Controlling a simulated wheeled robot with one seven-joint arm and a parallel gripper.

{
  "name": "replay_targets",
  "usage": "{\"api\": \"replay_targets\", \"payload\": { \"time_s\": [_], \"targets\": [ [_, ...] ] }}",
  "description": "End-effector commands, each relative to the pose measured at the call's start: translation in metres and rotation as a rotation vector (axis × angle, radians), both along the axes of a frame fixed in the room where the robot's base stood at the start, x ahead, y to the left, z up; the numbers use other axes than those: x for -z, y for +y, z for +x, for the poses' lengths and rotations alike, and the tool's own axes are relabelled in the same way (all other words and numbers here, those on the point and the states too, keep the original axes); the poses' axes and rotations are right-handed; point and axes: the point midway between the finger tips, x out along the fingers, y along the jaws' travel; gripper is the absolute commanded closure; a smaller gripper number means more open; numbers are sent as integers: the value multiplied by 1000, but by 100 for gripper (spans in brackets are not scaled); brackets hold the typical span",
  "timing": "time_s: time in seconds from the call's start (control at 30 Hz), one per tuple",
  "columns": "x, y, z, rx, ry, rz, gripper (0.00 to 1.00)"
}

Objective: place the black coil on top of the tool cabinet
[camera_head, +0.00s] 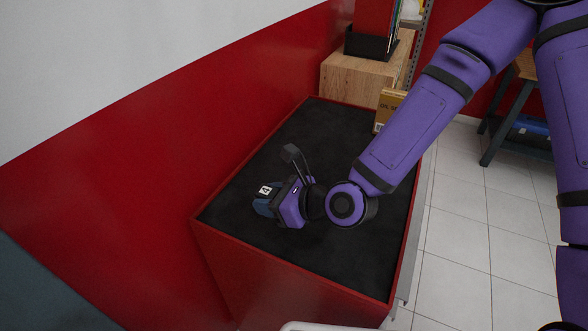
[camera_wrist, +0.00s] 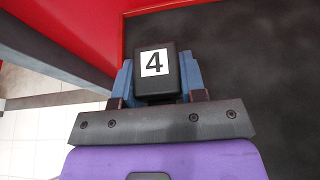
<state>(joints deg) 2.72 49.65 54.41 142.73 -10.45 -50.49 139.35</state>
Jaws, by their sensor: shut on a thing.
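The black coil (camera_wrist: 155,76), a small dark block with a white label reading 4, sits between the two blue fingers of my gripper (camera_wrist: 157,82) in the wrist view. In the head view the coil (camera_head: 264,190) shows at the tip of my gripper (camera_head: 266,198), which is shut on it. The tool cabinet (camera_head: 205,228) is red with a black mat top (camera_head: 345,262). My gripper and the coil are over the left front part of that top. Whether the coil touches the mat cannot be told.
A small cardboard box (camera_head: 385,107) stands at the far right of the cabinet top, partly behind my arm. A wooden cabinet (camera_head: 352,76) with a black tray (camera_head: 366,44) stands behind. A red wall (camera_head: 130,150) runs along the left. The mat's front is clear.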

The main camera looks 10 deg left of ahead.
Motion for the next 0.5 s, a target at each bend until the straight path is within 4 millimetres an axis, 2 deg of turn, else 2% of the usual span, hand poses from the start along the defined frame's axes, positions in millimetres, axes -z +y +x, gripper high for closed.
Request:
{"api": "replay_targets", "payload": {
  "time_s": [0.03, 0.3, 0.5],
  "targets": [
    [1, -1, 14, 4, -4, 1, 90],
    [7, -7, 76, 4, -4, 0, 90],
    [10, -9, 111, -1, -2, 0, 90]
  ]
}}
